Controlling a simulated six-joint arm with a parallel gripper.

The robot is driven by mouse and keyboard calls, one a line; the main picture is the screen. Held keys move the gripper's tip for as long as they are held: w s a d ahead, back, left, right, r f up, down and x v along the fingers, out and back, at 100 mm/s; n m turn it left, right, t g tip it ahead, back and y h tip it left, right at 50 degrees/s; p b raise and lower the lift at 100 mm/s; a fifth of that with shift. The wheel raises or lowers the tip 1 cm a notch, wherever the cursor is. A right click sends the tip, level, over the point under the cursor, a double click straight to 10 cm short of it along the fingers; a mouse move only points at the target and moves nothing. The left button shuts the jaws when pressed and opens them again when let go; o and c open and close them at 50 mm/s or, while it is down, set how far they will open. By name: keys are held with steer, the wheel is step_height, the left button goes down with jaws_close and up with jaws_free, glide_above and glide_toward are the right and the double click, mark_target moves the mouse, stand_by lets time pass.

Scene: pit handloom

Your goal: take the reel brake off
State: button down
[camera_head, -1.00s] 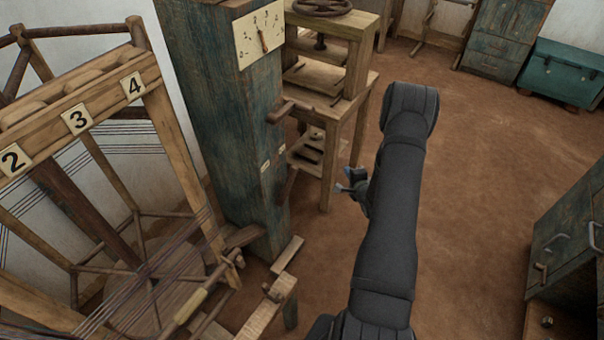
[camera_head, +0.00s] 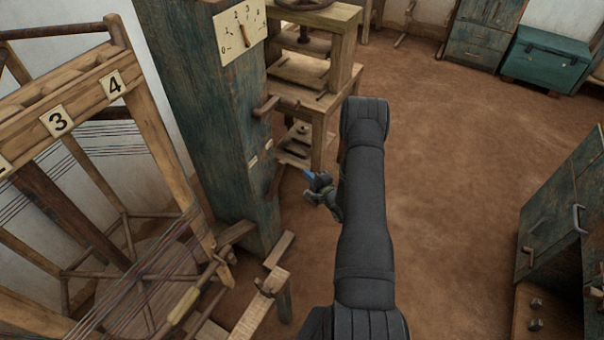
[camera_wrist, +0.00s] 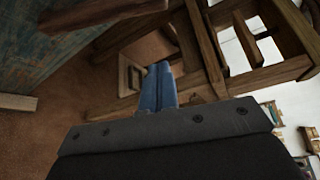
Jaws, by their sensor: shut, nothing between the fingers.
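A weathered green post (camera_head: 205,130) stands left of my arm. It carries a dial (camera_head: 240,35), a wooden peg handle (camera_head: 267,106) and, lower down, a dark lever (camera_head: 276,181) beside two small pale plates (camera_head: 259,153). I cannot tell for certain which lever is the reel brake. My gripper (camera_head: 309,178) is right of the lower lever, apart from it. In the wrist view its blue fingers (camera_wrist: 158,86) are shut together and empty. A wooden bar (camera_wrist: 104,14) crosses above them, beside the green post (camera_wrist: 45,50).
A wooden frame with numbered plates (camera_head: 58,122) and stretched threads fills the left. A wooden stand with a handwheel (camera_head: 310,75) is behind the post. A low wooden beam (camera_head: 255,300) lies in front. Cabinets (camera_head: 555,215) are at right. The brown floor (camera_head: 450,150) is open.

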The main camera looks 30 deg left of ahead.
mark_target(278, 180)
steer(key=a, duration=0.8)
stand_by(0.5)
steer(key=s+n+t+y, duration=0.1)
steer(key=s+n, duration=0.2)
steer(key=s, duration=0.7)
steer(key=shift+s+r+n+y, duration=0.15)
steer(key=shift+r+n+y, duration=0.15)
steer(key=shift+s, duration=0.1)
stand_by(0.3)
